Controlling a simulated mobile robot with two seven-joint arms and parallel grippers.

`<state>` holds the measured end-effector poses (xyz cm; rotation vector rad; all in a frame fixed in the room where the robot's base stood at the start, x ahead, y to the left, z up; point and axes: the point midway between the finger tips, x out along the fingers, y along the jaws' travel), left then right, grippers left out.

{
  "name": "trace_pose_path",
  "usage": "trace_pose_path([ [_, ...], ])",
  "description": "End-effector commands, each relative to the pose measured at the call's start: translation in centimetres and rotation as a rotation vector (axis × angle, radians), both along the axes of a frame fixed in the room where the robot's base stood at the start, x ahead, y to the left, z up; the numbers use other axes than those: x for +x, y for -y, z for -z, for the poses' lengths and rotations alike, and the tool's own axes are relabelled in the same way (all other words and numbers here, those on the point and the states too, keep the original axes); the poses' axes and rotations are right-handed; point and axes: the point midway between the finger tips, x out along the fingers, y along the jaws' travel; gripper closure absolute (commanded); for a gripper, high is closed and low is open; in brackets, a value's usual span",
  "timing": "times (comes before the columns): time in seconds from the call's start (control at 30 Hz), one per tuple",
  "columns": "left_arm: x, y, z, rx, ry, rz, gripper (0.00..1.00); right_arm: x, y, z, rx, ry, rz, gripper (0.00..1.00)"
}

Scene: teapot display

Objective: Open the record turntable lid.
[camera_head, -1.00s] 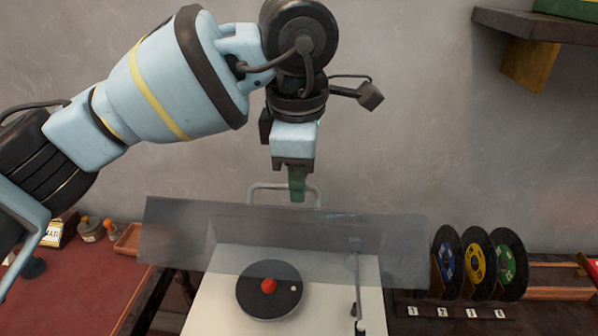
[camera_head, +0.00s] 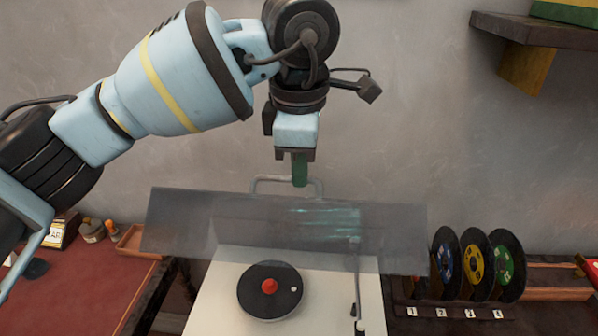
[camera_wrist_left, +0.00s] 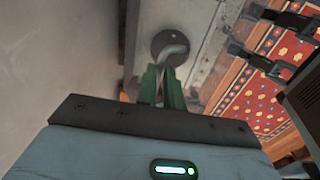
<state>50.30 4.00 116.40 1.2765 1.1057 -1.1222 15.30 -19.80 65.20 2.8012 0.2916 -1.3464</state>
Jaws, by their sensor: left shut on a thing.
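The turntable lid (camera_head: 200,226) is a see-through panel, raised and tilted above the white turntable (camera_head: 220,300). Its metal handle (camera_head: 270,180) stands along the upper edge. My left gripper (camera_head: 299,182) points down at the handle, with its green fingers at the handle's right part. In the left wrist view the green fingers (camera_wrist_left: 163,88) are close around the bent metal handle (camera_wrist_left: 172,54), shut on it. Under the lid are a black record (camera_head: 252,290) with a red centre and a tonearm (camera_head: 357,290). My right gripper is not in view.
Several upright records (camera_head: 476,262) stand in a rack right of the turntable. A red-topped table (camera_head: 85,290) with a small wooden tray (camera_head: 131,240) is at the left. A wall shelf (camera_head: 530,28) sits at the upper right. The wall is behind the lid.

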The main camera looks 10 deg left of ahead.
Motion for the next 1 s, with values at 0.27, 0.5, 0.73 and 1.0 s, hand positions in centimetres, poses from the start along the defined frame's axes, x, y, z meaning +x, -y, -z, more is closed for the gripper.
trace_pose_path([
  [0.27,3.6,0.0,-1.8,-0.001,0.006,-0.007,1.00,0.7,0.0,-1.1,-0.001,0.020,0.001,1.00],
  [0.5,6.4,0.1,-2.4,0.000,0.005,-0.006,1.00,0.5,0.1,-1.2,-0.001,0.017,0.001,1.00],
  [0.73,8.4,0.0,-2.6,0.000,0.002,-0.005,1.00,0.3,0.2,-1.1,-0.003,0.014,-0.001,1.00],
  [1.0,10.5,0.1,-2.7,0.000,-0.001,-0.005,1.00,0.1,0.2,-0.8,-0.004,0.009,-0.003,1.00],
])
